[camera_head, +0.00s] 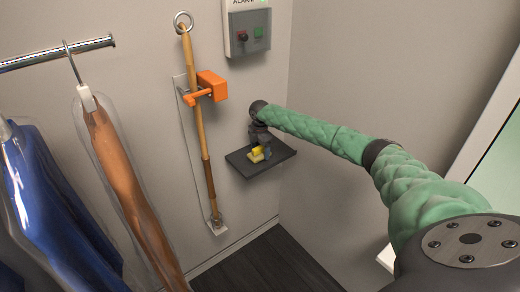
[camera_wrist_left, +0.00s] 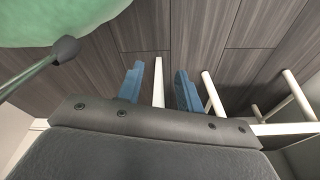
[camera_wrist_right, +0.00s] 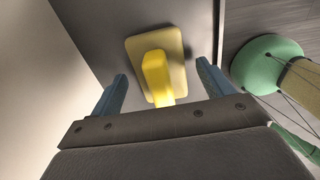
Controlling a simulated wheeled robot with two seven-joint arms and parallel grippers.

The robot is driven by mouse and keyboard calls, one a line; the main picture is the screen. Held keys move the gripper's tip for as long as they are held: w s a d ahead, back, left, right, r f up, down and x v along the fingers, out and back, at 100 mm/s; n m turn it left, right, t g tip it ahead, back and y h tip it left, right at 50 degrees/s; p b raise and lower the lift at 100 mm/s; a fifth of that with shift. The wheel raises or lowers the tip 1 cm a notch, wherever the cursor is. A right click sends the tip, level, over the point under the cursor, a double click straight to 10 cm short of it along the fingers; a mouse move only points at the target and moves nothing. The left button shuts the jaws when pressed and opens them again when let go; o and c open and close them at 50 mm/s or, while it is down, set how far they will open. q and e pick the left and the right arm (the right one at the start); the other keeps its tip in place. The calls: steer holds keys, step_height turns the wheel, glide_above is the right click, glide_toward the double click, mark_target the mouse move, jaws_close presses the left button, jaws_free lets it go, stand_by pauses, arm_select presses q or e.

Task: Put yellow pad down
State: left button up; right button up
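The yellow pad (camera_head: 257,153) lies on a small dark wall shelf (camera_head: 278,166) in the head view. In the right wrist view it is a pale yellow block with a bright yellow handle (camera_wrist_right: 156,75), flat on the grey shelf surface. My right gripper (camera_wrist_right: 161,68) is open, with one blue finger on each side of the handle and a visible gap to both. In the head view the right gripper (camera_head: 261,143) is just above the pad and partly covers it. My left gripper (camera_wrist_left: 159,67) is open and empty above the floor; it is outside the head view.
A wooden pole (camera_head: 201,120) hangs in an orange bracket (camera_head: 211,86) left of the shelf. A control box (camera_head: 249,33) is above it. Bagged garments hang on a rail (camera_head: 60,52) at left. White bars (camera_wrist_left: 212,93) stand below my left gripper.

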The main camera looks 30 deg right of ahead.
mark_target(260, 147)
arm_select(q)
steer(key=shift+f, duration=0.1)
arm_select(e)
steer(key=shift+f+b, duration=0.2)
steer(key=shift+b, duration=0.1)
steer(key=shift+f, duration=0.1)
step_height(260, 147, up, 6)
steer(key=b, duration=0.3)
steer(key=shift+s+b, duration=0.1)
steer(key=shift+b, duration=0.3)
steer(key=shift+r, duration=1.05)
arm_select(q)
steer(key=w+d+r, duration=0.4)
steer(key=r, duration=0.5)
steer(key=shift+w+g, duration=0.15)
steer(key=shift+g, duration=0.25)
steer(key=shift+w, duration=0.1)
